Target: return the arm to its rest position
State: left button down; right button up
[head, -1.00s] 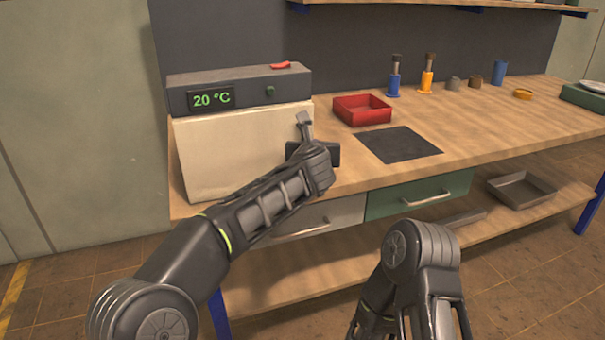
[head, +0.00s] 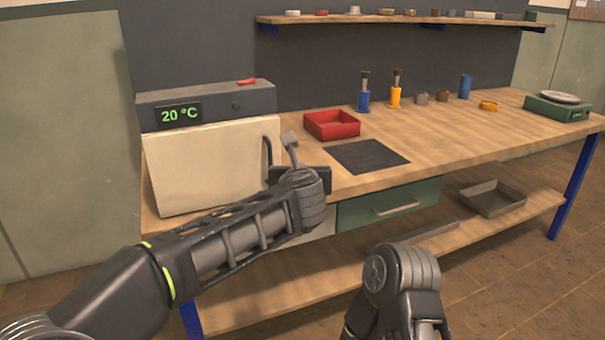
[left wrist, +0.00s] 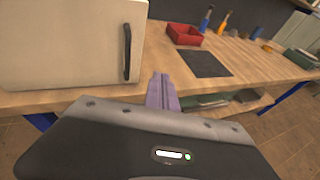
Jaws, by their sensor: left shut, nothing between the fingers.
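My left gripper (head: 289,140) is in front of the right edge of the cream chamber door (head: 205,165), just right of its dark upright handle (head: 268,150). It is apart from the handle. In the left wrist view its fingers (left wrist: 161,90) are together and hold nothing, over the bench front. The chamber door shows closed, and its handle stands clear in the left wrist view (left wrist: 127,52). The display on the grey top housing (head: 205,103) reads 20 °C. My right arm (head: 400,285) is low in the foreground; its gripper is out of the picture.
On the wooden bench (head: 440,145) are a red tray (head: 332,125), a dark mat (head: 366,156), blue and orange bottles and a green scale (head: 556,108). A green drawer (head: 390,203) is below. A wall shelf (head: 400,20) holds several small items.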

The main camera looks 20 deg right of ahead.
pick_arm(q)
jog(key=shift+s+r, duration=0.2)
jog(key=shift+s, duration=0.45)
